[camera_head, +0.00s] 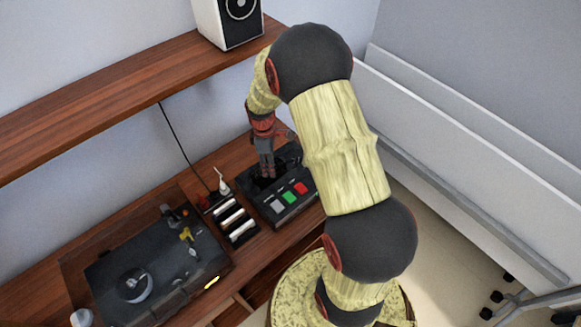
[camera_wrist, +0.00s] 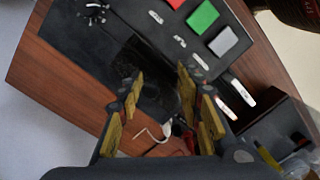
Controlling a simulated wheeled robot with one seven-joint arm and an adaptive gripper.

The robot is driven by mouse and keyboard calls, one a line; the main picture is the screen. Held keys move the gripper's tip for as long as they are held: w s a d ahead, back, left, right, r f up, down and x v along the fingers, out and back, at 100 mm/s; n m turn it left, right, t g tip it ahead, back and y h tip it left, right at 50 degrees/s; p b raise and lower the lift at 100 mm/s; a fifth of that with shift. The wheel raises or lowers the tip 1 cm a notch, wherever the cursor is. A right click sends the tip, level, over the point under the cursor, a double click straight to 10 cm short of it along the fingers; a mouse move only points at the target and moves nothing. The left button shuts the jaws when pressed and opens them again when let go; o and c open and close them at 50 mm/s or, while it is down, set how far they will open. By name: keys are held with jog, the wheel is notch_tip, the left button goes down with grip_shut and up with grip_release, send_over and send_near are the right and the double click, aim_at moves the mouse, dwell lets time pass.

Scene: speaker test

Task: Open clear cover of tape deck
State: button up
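The tape deck (camera_head: 295,207) is a black box on the wooden shelf, with grey, green and red buttons along its front. It also shows in the wrist view (camera_wrist: 118,32). A darker, glossy rectangular area (camera_wrist: 146,62) on its top appears to be the clear cover; I cannot tell its angle. My gripper (camera_head: 267,176) points down over the deck's left part. In the wrist view my gripper (camera_wrist: 160,80) has its yellow-padded fingers spread apart with nothing held between them. Its fingers partly hide the deck, and I cannot tell whether they touch it.
A turntable (camera_head: 160,265) under a see-through lid stands to the left. A rack of cassette-like items (camera_head: 232,217) sits between it and the deck. A white speaker (camera_head: 228,22) stands on the upper shelf (camera_head: 100,95), behind my arm. White folded boards (camera_head: 450,140) stand at right.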

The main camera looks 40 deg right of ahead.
jog(key=shift+s+t+b, duration=0.3)
jog(key=shift+s+b, duration=0.05)
notch_tip(320, 180, up, 8)
jog(key=p, duration=0.1)
jog(key=s+r+m+b, duration=0.2)
jog(key=s+r+m, duration=0.2)
jog(key=s+m, duration=0.8)
jog(key=m, duration=0.3)
jog(key=shift+m, duration=0.3)
